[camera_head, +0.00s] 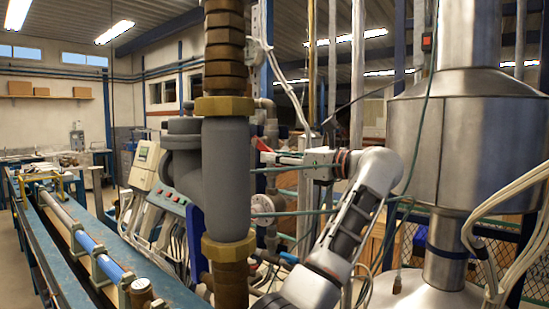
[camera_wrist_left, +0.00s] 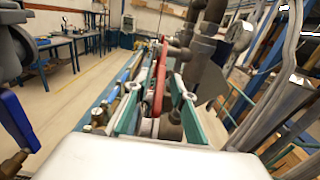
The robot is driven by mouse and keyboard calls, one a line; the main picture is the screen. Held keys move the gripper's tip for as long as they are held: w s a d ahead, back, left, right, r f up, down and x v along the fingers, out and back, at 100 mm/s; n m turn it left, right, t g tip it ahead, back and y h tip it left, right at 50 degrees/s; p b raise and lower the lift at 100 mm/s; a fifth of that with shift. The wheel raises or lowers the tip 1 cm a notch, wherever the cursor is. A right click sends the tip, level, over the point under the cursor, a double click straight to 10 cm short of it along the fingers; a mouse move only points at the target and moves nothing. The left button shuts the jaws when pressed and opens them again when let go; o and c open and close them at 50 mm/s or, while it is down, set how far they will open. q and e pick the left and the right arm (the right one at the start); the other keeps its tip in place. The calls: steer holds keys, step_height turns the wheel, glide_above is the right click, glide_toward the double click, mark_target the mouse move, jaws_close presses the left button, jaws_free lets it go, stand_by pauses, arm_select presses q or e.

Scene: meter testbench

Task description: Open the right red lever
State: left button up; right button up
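A red lever (camera_head: 264,146) shows in the head view just right of the thick grey vertical pipe, on the pipework behind it. My left gripper (camera_head: 288,158) is close to its right side, with the arm rising from the bottom. In the left wrist view the red lever (camera_wrist_left: 158,82) stands long and upright in the picture between the two teal fingers of my left gripper (camera_wrist_left: 160,90). The fingers are apart, with gaps beside the lever. I cannot tell how deep the lever lies between them. Only one red lever shows clearly. My right gripper is not in view.
The thick grey pipe (camera_head: 226,175) with brass nuts stands close in front and hides part of the pipework. A large metal tank (camera_head: 465,140) is at the right. A long blue bench (camera_head: 105,225) with a control box (camera_head: 163,208) is at the left. Several cables hang near the arm.

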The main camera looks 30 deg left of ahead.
arm_select(q)
jaws_close()
steer(key=shift+a+f+y+b, duration=0.1)
steer(key=shift+f+y+b, duration=0.25)
steer(key=shift+b, duration=0.3)
steer(key=shift+a+f+y+b, duration=0.1)
steer(key=shift+f+y+b, duration=0.05)
steer(key=shift+y+b, duration=0.25)
jaws_free()
steer(key=s+d, duration=0.1)
steer(key=d, duration=0.6)
steer(key=shift+d+f, duration=0.15)
steer(key=shift+f, duration=0.2)
